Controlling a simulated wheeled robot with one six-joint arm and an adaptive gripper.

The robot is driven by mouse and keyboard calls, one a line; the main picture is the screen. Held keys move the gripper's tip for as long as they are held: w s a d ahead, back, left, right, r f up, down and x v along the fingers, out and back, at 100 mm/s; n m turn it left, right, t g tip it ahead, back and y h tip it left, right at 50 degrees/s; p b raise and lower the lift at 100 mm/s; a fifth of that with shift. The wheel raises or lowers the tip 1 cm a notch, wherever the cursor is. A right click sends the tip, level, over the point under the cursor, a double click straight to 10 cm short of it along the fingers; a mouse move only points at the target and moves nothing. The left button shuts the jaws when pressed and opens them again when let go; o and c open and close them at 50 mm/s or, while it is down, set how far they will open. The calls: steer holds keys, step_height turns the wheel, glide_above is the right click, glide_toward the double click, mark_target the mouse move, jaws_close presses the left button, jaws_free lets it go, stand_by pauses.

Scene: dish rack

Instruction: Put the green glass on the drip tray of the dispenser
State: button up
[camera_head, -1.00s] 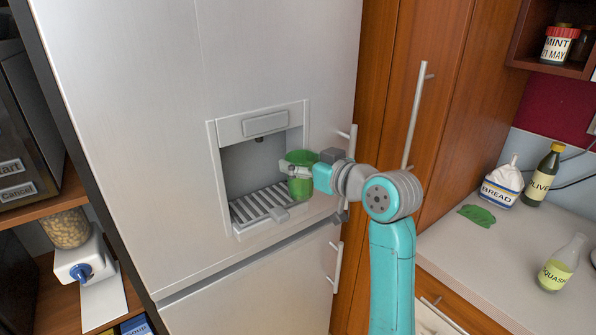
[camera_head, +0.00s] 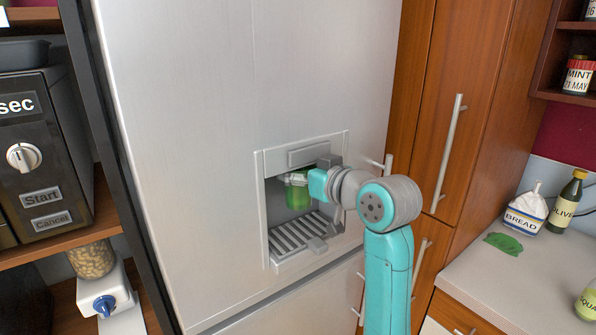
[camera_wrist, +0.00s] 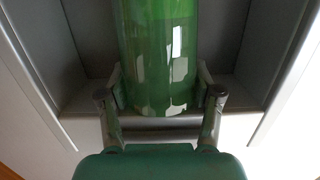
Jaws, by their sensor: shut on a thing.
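The green glass (camera_head: 298,192) is upright inside the dispenser recess in the fridge door. It also fills the upper middle of the wrist view (camera_wrist: 158,60). My gripper (camera_head: 296,178) is shut on the glass, with one finger on each side of it in the wrist view (camera_wrist: 160,95). The drip tray (camera_head: 296,236) is a slatted grey shelf at the bottom of the recess. In the head view the base of the glass appears above the tray's slats, near its back. The glass's far side is hidden.
The dispenser frame (camera_head: 262,215) surrounds the recess closely, and a lever or spout panel (camera_head: 308,155) is at its top. A fridge handle (camera_head: 376,165) is close to my arm on the right. The microwave (camera_head: 40,150) stands at the left.

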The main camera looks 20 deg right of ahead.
mark_target(308, 204)
steer(key=shift+f, duration=2.5)
steer(key=shift+f, duration=0.2)
steer(key=shift+f, duration=0.55)
steer(key=shift+f, duration=0.2)
steer(key=o, duration=1.6)
steer(key=shift+c, duration=0.2)
steer(key=shift+d, duration=0.1)
steer(key=v, duration=1.2)
